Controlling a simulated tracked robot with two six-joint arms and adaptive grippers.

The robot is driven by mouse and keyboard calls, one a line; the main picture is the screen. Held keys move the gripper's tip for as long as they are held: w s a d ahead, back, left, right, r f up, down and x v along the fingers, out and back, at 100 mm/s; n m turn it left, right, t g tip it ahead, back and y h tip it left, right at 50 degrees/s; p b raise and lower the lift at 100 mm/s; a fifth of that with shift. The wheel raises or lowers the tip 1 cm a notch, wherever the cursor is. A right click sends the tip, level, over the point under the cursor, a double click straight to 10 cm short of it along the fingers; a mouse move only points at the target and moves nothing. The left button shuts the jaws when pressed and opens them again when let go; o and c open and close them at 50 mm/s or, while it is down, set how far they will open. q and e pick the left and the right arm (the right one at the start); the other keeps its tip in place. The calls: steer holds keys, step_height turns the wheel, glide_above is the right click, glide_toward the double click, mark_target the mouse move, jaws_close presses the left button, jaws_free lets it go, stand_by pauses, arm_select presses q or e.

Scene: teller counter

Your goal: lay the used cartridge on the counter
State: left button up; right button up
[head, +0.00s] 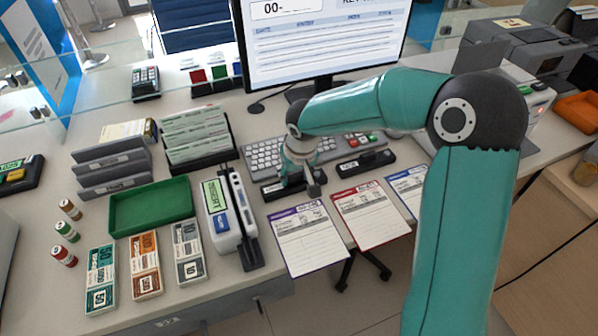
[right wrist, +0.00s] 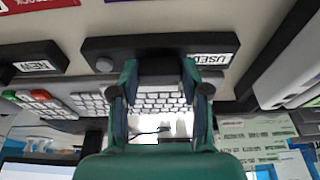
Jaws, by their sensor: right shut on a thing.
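My right gripper (head: 305,185) points down at the counter's front, in front of the keyboard. In the right wrist view its two fingers (right wrist: 165,85) are closed on a dark block, which I take for the used cartridge (right wrist: 163,68). The block is at a black holder labelled USED (right wrist: 105,50); I cannot tell whether it touches it. In the head view this holder (head: 272,191) is partly covered by the gripper. A second black holder, labelled NEW (right wrist: 45,62), lies beside it and also shows in the head view (head: 372,160). My left gripper is out of view.
The keyboard (head: 262,158) lies just behind the holders. Several printed forms (head: 305,240) lie along the front edge. A counting device (head: 222,215), a green tray (head: 150,205) and banknote bundles (head: 145,265) stand left. A printer (head: 530,90) stands at the right.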

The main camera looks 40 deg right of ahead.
steer(key=o, duration=1.2)
steer(key=shift+c, duration=0.2)
steer(key=shift+r, duration=0.1)
steer(key=v, duration=1.2)
steer(key=shift+p, duration=0.4)
steer(key=shift+a, duration=0.1)
